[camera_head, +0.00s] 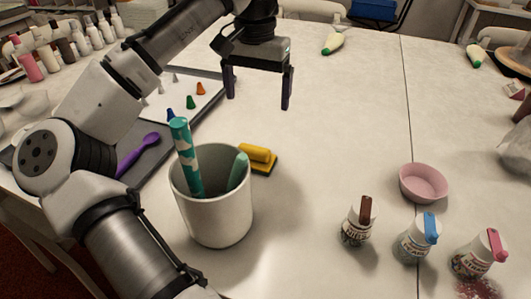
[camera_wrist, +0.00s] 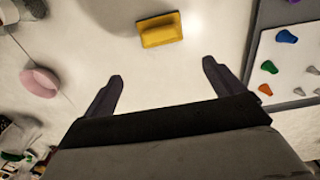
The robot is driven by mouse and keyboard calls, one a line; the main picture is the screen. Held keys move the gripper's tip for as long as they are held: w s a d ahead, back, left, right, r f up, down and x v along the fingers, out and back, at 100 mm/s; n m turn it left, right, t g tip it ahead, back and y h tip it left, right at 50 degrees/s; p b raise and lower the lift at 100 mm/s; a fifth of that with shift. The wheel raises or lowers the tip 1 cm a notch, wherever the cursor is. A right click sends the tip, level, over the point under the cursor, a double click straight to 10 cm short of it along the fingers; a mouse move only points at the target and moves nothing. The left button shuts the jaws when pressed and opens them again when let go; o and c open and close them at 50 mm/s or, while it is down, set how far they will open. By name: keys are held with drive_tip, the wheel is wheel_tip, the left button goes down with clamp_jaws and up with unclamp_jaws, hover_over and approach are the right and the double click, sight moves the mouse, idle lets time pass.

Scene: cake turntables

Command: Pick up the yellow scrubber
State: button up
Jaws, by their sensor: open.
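The yellow scrubber (camera_head: 258,156) lies on the white table just behind and to the right of a grey cup; it has a yellow handle and a dark green edge underneath. In the wrist view the scrubber (camera_wrist: 160,30) lies beyond the fingertips, near the top middle, between their lines. My gripper (camera_head: 258,102) is open and empty, pointing down above the table, behind the scrubber in the head view. Its two dark fingers (camera_wrist: 162,72) stand apart in the wrist view and do not touch the scrubber.
The grey cup (camera_head: 218,215) holds teal rolls and stands close to the scrubber. A tray (camera_head: 155,158) with a purple spoon (camera_head: 138,152) and coloured piping tips lies left. A pink bowl (camera_head: 423,183) and several shaker bottles (camera_head: 417,240) stand right. The table's middle is clear.

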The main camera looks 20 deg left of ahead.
sight(254, 147)
drive_tip(key=f, duration=0.4)
drive_tip(key=f+b, duration=0.1)
drive_tip(key=f, duration=0.3)
drive_tip(key=shift+s+f, duration=0.2)
drive_tip(key=shift+f, duration=0.05)
drive_tip(key=f, duration=0.2)
drive_tip(key=s+f+b, duration=0.1)
drive_tip(key=f, duration=0.2)
drive_tip(key=shift+a+f, duration=0.15)
drive_tip(key=shift+a, duration=0.05)
drive_tip(key=c, duration=0.8)
wheel_tip(254, 147, up, 20)
drive_tip(key=p, duration=0.3)
drive_tip(key=shift+p, duration=0.3)
